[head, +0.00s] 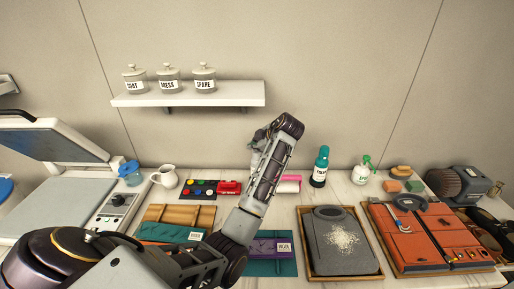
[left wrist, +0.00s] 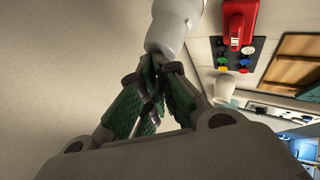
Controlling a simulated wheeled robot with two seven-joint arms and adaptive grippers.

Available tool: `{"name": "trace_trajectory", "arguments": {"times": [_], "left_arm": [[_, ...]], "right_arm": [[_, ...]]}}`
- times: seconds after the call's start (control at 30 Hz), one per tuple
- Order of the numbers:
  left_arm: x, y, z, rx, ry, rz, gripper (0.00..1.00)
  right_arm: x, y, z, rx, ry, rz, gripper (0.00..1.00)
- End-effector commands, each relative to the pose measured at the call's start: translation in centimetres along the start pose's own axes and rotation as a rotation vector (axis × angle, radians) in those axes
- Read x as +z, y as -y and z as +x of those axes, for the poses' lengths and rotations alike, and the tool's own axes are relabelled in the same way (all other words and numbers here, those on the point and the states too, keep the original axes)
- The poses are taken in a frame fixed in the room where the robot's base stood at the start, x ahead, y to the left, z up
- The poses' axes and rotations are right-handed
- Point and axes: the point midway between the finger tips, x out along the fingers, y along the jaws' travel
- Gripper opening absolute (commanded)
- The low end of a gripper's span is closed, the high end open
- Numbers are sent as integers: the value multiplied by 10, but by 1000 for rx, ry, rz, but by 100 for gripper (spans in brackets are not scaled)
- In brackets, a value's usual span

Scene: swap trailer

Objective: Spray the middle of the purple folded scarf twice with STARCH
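The purple folded scarf (head: 265,248) lies on a teal cloth on the counter, partly hidden behind my left arm. My left gripper (head: 258,140) is raised near the wall, above the back of the counter, apart from the scarf. My right gripper is not visible.
A shelf (head: 190,100) with several labelled jars hangs on the wall. A tray (head: 311,270) holding a dark board with white powder and an orange case (head: 425,240) are right of the scarf. A pitcher (head: 164,177) and a press (head: 60,205) are on the left.

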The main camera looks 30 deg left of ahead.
Motion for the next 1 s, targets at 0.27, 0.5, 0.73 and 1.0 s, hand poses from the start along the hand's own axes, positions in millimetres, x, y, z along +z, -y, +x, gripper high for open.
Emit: {"name": "trace_trajectory", "arguments": {"times": [0.27,0.5,0.73,1.0], "left_arm": [[6,8,7,-19,5,14,0],[6,6,5,-19,5,14,0],[4,4,4,-19,6,13,0],[4,3,4,-18,5,13,0]], "right_arm": [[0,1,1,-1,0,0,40],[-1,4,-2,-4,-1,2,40],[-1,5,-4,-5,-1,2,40],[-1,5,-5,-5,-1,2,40]]}}
